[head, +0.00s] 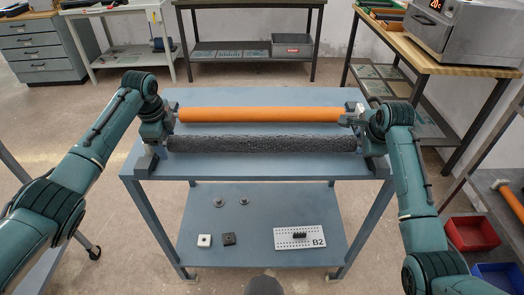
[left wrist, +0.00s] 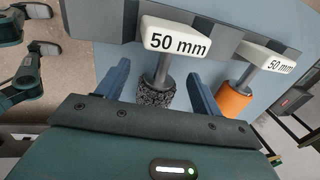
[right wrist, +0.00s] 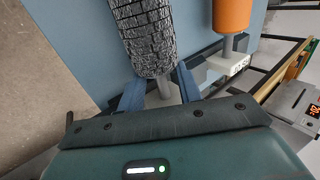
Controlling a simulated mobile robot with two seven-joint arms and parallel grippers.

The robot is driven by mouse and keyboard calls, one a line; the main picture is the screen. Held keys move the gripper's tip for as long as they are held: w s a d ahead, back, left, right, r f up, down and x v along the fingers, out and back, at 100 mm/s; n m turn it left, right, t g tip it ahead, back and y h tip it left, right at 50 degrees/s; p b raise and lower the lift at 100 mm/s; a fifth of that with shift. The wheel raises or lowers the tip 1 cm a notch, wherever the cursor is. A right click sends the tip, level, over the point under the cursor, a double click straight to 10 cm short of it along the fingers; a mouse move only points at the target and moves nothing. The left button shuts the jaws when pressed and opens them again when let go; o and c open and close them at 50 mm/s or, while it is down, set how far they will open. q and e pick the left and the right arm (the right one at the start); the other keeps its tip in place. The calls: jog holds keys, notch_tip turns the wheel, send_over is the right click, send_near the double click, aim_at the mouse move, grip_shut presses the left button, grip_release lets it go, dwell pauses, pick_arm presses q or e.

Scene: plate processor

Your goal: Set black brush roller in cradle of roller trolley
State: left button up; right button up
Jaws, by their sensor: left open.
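The black brush roller (head: 262,144) lies level across the front of the blue roller trolley (head: 255,97), parallel to an orange roller (head: 258,114). My left gripper (head: 163,142) is at its left end. In the left wrist view the open fingers stand on either side of the brush roller's (left wrist: 156,96) shaft, apart from it, near a white "50 mm" block (left wrist: 176,37). My right gripper (head: 366,146) is at the right end. In the right wrist view its fingers straddle the shaft below the brush roller (right wrist: 146,35), with a gap showing. Whether the shaft ends rest in the cradle is hidden.
The trolley's lower shelf (head: 265,215) carries small blocks, discs and a white "B2" plate (head: 299,238). Red (head: 468,233) and blue bins stand at right. A workbench with an oven (head: 462,45) is at back right. Floor is clear behind the trolley.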

jog(key=shift+r, duration=0.15)
pick_arm(q)
notch_tip(320, 180, up, 12)
jog(key=s, duration=0.2)
jog(key=shift+s+f, duration=0.15)
jog(key=shift+s, duration=0.05)
pick_arm(e)
jog(key=v, duration=1.2)
